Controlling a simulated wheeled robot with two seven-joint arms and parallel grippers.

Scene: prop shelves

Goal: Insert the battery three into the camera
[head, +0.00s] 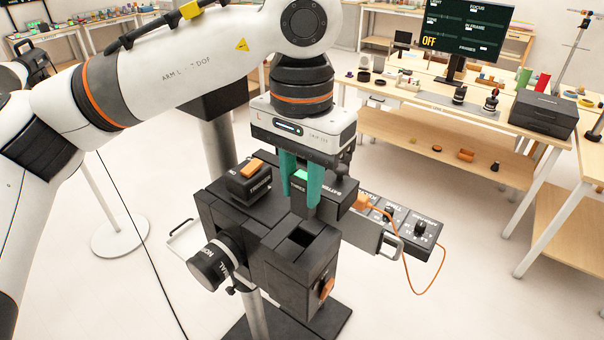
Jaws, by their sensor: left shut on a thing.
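The camera (262,232) is a large black body on a stand in the middle of the head view, with a lens (213,264) facing lower left. An open rectangular bay (300,238) shows in its top near the front. My right gripper is not in view.
A black box with an orange top (249,174) sits on the camera's left side. A dark side panel (408,232) with small labelled blocks and an orange cable extends right. A workbench (440,100) with a monitor (466,32) and black case (543,113) stands behind. Floor is clear at lower right.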

